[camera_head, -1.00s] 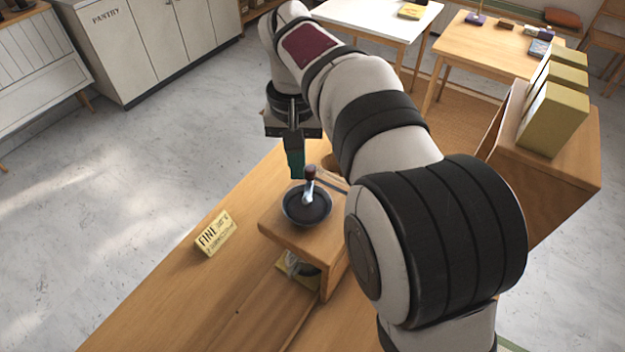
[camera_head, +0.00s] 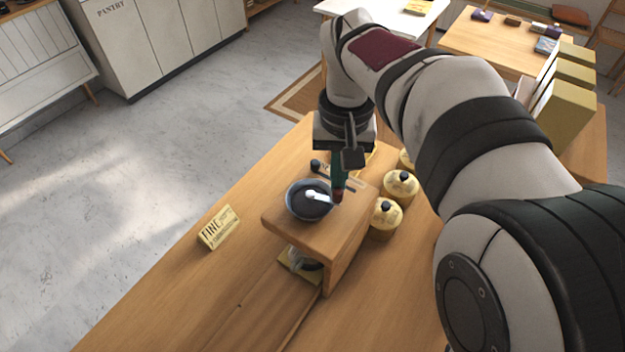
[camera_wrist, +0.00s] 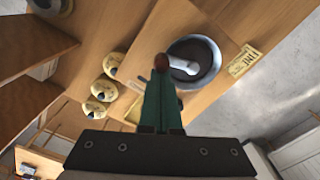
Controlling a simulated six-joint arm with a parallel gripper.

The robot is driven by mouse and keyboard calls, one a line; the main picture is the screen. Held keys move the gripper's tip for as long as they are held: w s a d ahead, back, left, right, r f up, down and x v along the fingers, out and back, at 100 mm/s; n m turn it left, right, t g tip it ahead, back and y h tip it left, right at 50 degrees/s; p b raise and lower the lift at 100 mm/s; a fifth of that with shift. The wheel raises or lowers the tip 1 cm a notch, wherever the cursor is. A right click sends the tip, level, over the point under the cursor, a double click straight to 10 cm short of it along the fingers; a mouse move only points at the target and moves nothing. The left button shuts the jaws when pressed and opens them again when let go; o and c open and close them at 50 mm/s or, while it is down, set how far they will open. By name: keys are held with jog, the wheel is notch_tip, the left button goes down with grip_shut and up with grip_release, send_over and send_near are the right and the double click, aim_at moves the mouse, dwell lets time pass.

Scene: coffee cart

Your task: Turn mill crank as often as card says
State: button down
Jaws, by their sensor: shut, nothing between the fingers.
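The mill is a wooden stand (camera_head: 343,240) with a dark round bowl (camera_head: 291,207) on top. A silver crank (camera_head: 318,196) crosses the bowl and ends in a dark red knob (camera_head: 338,197) at the right rim. My gripper (camera_head: 339,183), with green fingers, is shut and points down at the knob. In the wrist view the knob (camera_wrist: 161,61) shows just beyond the fingertips (camera_wrist: 160,80); I cannot tell whether they touch. A yellow card (camera_head: 219,228) reading "FINE" stands left of the mill; its smaller print is unreadable. It also shows in the wrist view (camera_wrist: 240,63).
Yellow canisters (camera_head: 385,218) with black knobs stand close to the right of the mill. A dark ball-ended rod (camera_head: 316,165) shows behind the bowl. A clear vessel sits under the stand on a yellow base (camera_head: 290,265). The counter (camera_head: 150,310) at front left is clear.

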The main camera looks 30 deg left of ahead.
jog(key=shift+s+d, duration=0.3)
jog(key=shift+s, duration=0.4)
jog(key=shift+s+d, duration=0.25)
jog(key=shift+s, duration=0.4)
jog(key=shift+s+a, duration=0.15)
jog(key=shift+s, duration=0.65)
jog(key=shift+s, duration=0.1)
jog(key=shift+s+a, duration=0.45)
jog(key=shift+s, duration=0.25)
